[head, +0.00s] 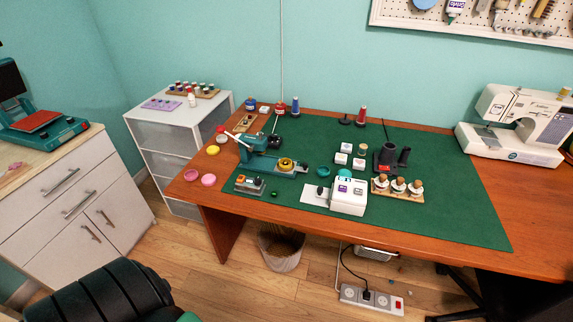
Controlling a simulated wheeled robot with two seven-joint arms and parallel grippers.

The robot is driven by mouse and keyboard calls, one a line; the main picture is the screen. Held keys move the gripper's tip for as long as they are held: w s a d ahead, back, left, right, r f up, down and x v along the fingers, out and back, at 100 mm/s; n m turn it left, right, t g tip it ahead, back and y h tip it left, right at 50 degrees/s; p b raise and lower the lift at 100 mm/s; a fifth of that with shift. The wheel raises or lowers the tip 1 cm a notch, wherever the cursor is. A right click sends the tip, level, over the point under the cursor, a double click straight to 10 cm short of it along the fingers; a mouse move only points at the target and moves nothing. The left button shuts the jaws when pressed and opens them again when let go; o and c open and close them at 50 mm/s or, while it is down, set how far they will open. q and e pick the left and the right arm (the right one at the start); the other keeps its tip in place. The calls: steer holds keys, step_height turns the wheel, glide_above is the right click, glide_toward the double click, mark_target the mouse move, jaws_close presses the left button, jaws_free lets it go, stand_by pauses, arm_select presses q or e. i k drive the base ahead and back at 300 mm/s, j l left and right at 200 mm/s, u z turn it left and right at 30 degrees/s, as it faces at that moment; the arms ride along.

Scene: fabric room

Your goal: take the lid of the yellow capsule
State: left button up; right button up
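A small yellow round piece (213,150) lies near the left edge of the wooden table; I cannot tell whether it is the capsule's lid or another part of it. A second yellow round part (286,163) sits on the teal hand-press machine (262,158), on the green mat. Its details are too small to make out. Neither of my grippers is in view.
Pink round pieces (208,180) and red-and-white ones (221,138) lie along the table's left edge. A white machine (349,195) stands on the green mat (450,210), whose right part is mostly clear. A sewing machine (515,125) stands at right.

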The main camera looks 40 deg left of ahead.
mark_target(213, 149)
steer(key=u, duration=1.75)
steer(key=i+j, duration=0.1)
steer(key=j, duration=0.3)
